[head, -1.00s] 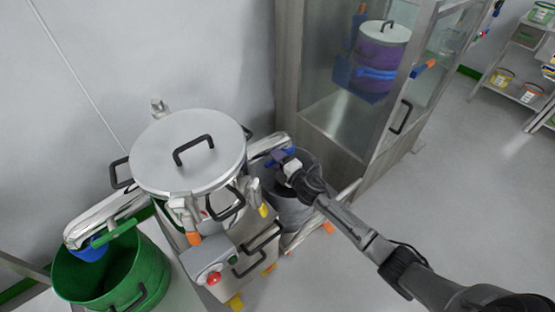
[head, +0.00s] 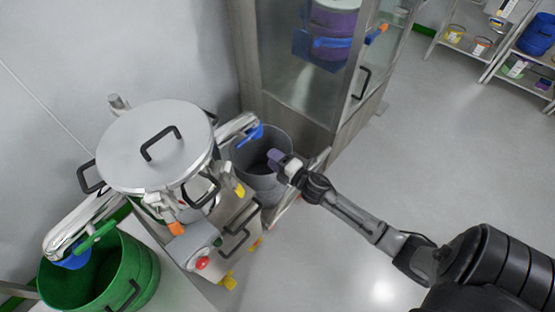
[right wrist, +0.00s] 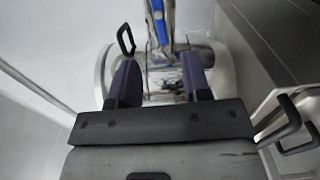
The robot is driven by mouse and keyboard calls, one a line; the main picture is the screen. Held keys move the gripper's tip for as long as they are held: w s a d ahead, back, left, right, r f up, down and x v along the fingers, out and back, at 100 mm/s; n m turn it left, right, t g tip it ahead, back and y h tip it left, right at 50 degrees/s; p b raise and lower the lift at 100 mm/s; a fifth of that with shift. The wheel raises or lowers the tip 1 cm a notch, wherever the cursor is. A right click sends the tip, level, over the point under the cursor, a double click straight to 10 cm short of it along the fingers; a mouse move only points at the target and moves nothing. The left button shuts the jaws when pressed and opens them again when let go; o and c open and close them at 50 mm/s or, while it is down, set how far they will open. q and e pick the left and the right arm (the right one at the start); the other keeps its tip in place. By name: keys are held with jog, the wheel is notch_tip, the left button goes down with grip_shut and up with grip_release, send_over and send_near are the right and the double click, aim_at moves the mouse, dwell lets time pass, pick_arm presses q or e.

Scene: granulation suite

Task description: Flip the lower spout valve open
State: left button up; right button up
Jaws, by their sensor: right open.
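A shiny spout (head: 232,130) with a blue part (head: 251,133) at its end reaches from the right of a lidded steel machine (head: 150,165) over a grey bin (head: 262,175). A second shiny spout (head: 80,220) on the left has a green lever (head: 95,236) over a green bin (head: 135,280). I cannot tell for sure which is the lower one. My right gripper (head: 277,158) is open and empty over the grey bin's right rim, apart from the blue part. In the right wrist view its fingers (right wrist: 158,85) straddle the view of a blue strip (right wrist: 155,25) on shiny metal. My left gripper is not in view.
A glass-walled steel cabinet (head: 335,120) stands behind and right of the grey bin. A control box with a red button (head: 202,263) sits at the machine's front. Shelves (head: 475,65) stand at the far right. The floor in the middle right is clear.

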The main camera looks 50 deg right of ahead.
jog(key=shift+s, duration=0.6)
dwell(0.3)
